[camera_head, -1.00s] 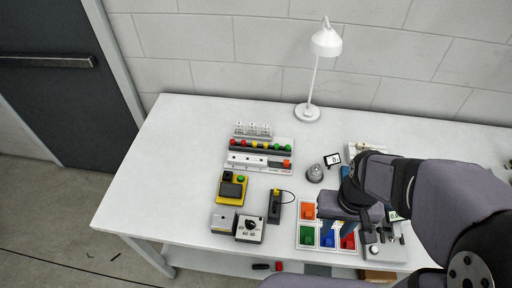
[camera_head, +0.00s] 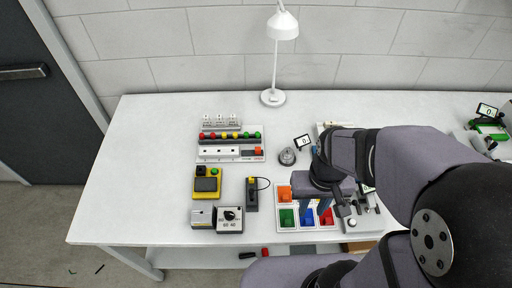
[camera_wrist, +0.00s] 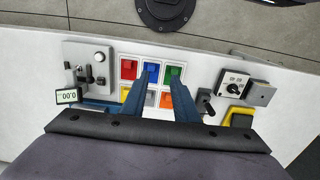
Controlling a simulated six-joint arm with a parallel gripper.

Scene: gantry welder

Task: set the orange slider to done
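Labels under the strip are too small to read. My gripper (camera_head: 314,207) is to the right of and nearer than this panel, over a tray of coloured blocks. In the wrist view my gripper (camera_wrist: 158,86) shows two blue fingers spread apart with nothing held between them. The orange slider is not visible in the wrist view.
The colour tray (camera_head: 277,210) lies under my gripper. A yellow box (camera_head: 207,194), a dial box (camera_head: 230,219) and a dark lever switch (camera_head: 252,195) stand at the front. The left of the table is clear.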

